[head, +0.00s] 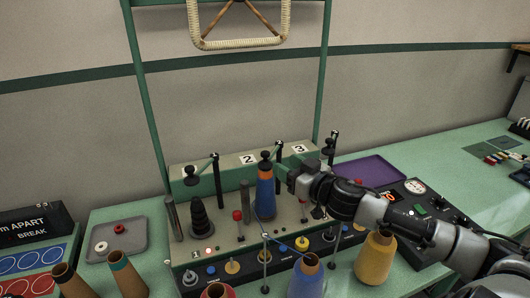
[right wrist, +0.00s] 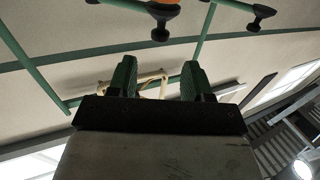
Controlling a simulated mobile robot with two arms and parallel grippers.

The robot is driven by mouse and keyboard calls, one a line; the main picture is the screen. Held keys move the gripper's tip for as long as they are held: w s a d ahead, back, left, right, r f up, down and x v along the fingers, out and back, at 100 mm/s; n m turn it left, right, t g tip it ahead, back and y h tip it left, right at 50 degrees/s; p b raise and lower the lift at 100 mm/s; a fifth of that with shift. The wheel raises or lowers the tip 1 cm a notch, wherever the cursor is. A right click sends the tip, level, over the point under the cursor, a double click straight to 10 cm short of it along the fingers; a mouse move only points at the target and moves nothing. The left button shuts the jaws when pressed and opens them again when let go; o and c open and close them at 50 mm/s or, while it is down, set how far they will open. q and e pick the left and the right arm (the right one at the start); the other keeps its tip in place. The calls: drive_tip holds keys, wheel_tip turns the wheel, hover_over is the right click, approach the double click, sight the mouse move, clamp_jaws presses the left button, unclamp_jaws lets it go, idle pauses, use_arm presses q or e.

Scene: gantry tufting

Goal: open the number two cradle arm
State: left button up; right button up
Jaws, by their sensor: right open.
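The number 2 plate (head: 248,159) is on the back of the green machine. Beside it the number two cradle arm (head: 273,153) reaches from its post to a black knob (head: 265,157), which is down over the top of a blue cone with an orange upper part (head: 265,196). My right gripper (head: 293,181) is just right of that cone, near its top; contact cannot be told. In the right wrist view its two green fingers (right wrist: 156,78) are apart with nothing between them. A black knob (right wrist: 160,33) with an orange patch shows beyond them. My left gripper is not in view.
The number one arm's knob (head: 190,174) is above a dark stepped cone (head: 200,219). The number three arm's knob (head: 328,146) is close to my right wrist. Several thread cones, including a yellow one (head: 375,259), stand in front. A purple tray (head: 370,170) lies behind my arm.

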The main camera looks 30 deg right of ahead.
sight(267, 153)
drive_tip(key=w+p, duration=0.1)
drive_tip(key=w, duration=0.1)
drive_tip(key=w+p, duration=0.1)
drive_tip(key=w, duration=0.1)
drive_tip(key=w+a, duration=0.1)
drive_tip(key=w, duration=0.2)
drive_tip(key=shift+r+p, duration=0.1)
drive_tip(key=shift+p, duration=0.3)
drive_tip(key=shift+w+a+f, duration=0.2)
drive_tip(key=shift+w, duration=0.6)
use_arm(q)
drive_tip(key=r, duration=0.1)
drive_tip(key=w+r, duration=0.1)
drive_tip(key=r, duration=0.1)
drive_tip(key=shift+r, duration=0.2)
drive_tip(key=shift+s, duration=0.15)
use_arm(e)
clamp_jaws()
